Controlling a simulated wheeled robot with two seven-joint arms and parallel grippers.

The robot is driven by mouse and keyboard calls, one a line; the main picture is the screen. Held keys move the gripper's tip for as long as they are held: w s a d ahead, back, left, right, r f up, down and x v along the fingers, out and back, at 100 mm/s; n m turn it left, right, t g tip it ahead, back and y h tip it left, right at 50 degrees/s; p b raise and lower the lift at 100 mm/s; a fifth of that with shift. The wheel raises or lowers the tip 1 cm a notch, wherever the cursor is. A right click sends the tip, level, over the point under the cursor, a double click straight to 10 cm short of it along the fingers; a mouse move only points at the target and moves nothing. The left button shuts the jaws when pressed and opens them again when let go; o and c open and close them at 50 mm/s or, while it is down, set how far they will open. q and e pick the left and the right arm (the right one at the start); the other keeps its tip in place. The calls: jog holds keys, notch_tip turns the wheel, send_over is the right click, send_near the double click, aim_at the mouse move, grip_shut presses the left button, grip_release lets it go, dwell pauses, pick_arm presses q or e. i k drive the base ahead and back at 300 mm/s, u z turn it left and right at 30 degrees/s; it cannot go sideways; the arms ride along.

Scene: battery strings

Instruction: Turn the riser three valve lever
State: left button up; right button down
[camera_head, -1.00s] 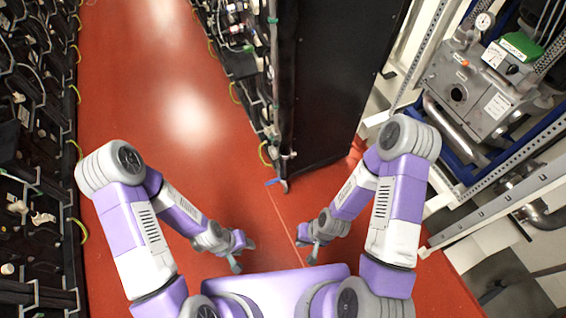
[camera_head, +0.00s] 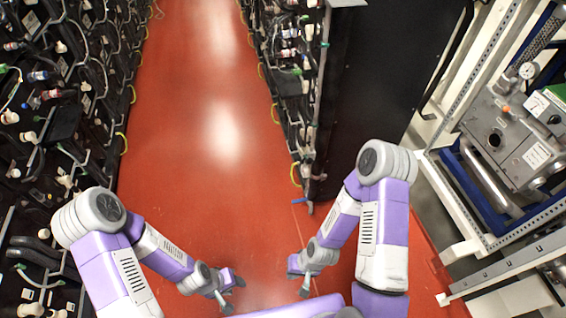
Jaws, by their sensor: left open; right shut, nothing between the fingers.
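No riser valve lever can be made out in this view. My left gripper (camera_head: 232,290) is open and empty, low over the red floor at the bottom centre. My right gripper (camera_head: 299,281) is shut and empty, a short way to its right, also over the floor. Both grippers are apart from the racks and the machinery. At the right, a grey machine (camera_head: 505,135) with a round gauge (camera_head: 527,70) and an orange knob (camera_head: 506,109) sits in a metal frame; I cannot tell whether it bears on the valve.
A battery rack (camera_head: 60,130) lines the left side. A second rack (camera_head: 290,80) with a black end panel (camera_head: 385,75) stands in the middle. The red aisle floor (camera_head: 205,150) between them is clear. A perforated metal frame (camera_head: 470,75) stands at the right.

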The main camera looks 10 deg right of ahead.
aim_at(310, 161)
jog(key=u, duration=0.1)
jog(key=i, duration=0.85)
jog(key=z, duration=0.7)
